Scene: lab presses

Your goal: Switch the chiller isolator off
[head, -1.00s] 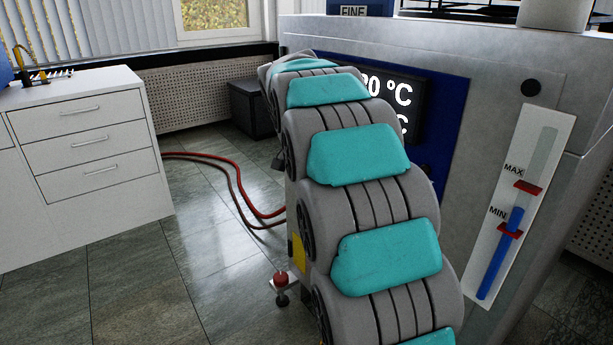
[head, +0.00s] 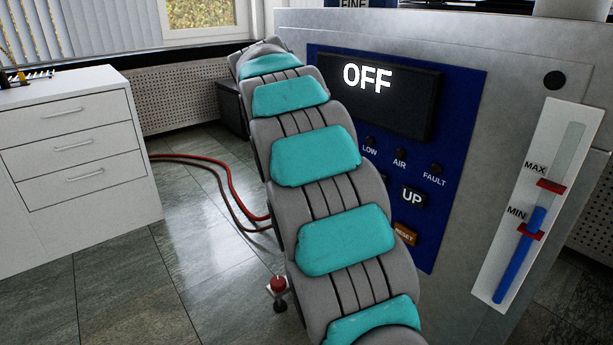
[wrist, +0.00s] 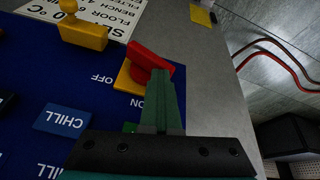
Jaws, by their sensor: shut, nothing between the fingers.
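The chiller isolator is a red rotary handle (wrist: 148,60) on a yellow plate (wrist: 126,82), set in the blue panel (wrist: 60,85) in the wrist view. The labels OFF and ON beside it appear upside down. The handle lies slantwise. My gripper (wrist: 160,78) is shut and empty, its fingertips at the handle's right end; I cannot tell if they touch. In the head view the chiller's display (head: 385,95) reads OFF. My arm hides the isolator and my gripper there.
A yellow tap-like handle (wrist: 83,32) and a CHILL label (wrist: 64,121) are near the isolator. In the head view, UP (head: 411,197) and RESET (head: 404,234) buttons and a level gauge (head: 540,215) are on the chiller. A white drawer cabinet (head: 75,170) stands left; red hoses (head: 225,180) cross the floor.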

